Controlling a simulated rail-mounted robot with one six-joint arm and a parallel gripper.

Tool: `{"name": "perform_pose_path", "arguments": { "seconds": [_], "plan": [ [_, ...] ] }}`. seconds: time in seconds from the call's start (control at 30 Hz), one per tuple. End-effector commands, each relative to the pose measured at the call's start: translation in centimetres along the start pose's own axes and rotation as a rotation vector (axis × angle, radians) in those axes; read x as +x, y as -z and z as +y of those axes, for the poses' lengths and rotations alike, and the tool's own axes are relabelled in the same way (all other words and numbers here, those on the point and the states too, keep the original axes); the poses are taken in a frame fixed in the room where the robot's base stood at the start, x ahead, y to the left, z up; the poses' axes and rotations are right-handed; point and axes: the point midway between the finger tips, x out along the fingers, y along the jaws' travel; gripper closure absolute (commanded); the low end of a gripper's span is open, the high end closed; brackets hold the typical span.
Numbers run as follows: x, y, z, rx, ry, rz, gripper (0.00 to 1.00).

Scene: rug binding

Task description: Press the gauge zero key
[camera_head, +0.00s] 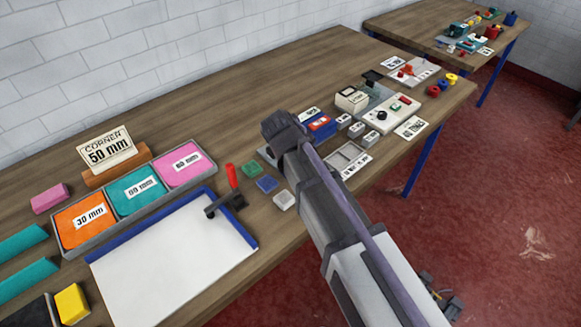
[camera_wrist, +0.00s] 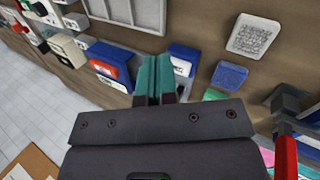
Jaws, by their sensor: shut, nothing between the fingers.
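My gripper (camera_wrist: 155,62) has teal fingers that are pressed together with nothing between them. In the wrist view the fingertips are just left of a small blue block with a white label (camera_wrist: 183,60); I cannot tell whether they touch it. A blue box with a red panel (camera_wrist: 110,68) is farther left, and it also shows in the head view (camera_head: 320,124), right of my wrist. In the head view my arm hides the fingertips. No key in either view is clearly readable as the gauge zero key, and I cannot tell which device is the gauge.
Several small labelled cream blocks (camera_head: 357,130) and a grey divided tray (camera_head: 348,160) lie to the right. Green (camera_head: 252,169), blue (camera_head: 267,185) and white (camera_head: 284,201) pads lie left of my arm, beside a red-handled tool (camera_head: 232,178) and a white board (camera_head: 170,265).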

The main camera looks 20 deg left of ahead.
Motion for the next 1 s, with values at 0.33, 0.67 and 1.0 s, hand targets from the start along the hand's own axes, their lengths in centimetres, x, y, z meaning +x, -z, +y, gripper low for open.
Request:
{"name": "perform_pose_path", "arguments": {
  "seconds": [0.33, 0.67, 1.0],
  "plan": [
    [-1.7, 6.9, 4.2, -0.653, -0.316, -0.071, 1.0],
    [-1.6, 6.8, 4.2, -0.682, -0.312, -0.074, 1.0],
    [0.9, 7.0, 2.8, -0.68, -0.311, -0.074, 1.0]
  ]
}}
